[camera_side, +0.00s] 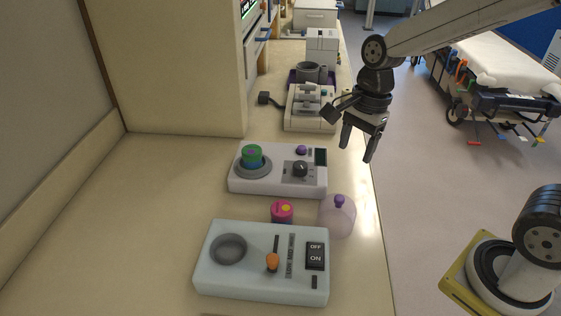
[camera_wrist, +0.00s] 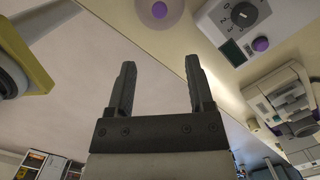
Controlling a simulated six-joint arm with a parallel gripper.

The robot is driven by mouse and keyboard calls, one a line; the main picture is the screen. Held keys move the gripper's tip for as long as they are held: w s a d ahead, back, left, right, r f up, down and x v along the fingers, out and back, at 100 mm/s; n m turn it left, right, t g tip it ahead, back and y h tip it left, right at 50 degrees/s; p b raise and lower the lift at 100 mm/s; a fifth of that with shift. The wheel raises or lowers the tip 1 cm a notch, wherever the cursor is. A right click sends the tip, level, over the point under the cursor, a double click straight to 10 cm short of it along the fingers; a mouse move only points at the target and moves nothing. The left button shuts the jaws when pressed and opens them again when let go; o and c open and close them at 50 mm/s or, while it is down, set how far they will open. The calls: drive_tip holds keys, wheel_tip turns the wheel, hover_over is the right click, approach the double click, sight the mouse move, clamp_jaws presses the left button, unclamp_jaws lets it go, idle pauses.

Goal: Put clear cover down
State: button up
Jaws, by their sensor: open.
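The clear cover (camera_side: 337,219) is a pinkish see-through dome with a purple knob. It stands on the counter near its right edge, between the two panel devices. In the wrist view the cover (camera_wrist: 148,16) shows from above at the top, cut by the frame edge. My gripper (camera_side: 357,149) is open and empty, with its fingers pointing down. It is above and behind the cover, near the counter's right edge, and apart from it. In the wrist view both fingers (camera_wrist: 160,63) are spread with nothing between them.
A pale switch device (camera_side: 218,273) with an empty ring is nearer. A small magenta jar (camera_side: 281,212) stands left of the cover. More equipment (camera_side: 309,108) lines the counter behind.

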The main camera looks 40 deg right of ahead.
drive_tip(key=s+d+f+n+t+h, duration=0.1)
drive_tip(key=f+n, duration=0.7)
drive_tip(key=n, duration=0.9)
drive_tip(key=s+d+t, duration=0.1)
drive_tip(key=s+d, duration=0.1)
drive_tip(key=s, duration=0.1)
drive_tip(key=shift+f+h, duration=0.3)
drive_tip(key=shift+f, duration=0.1)
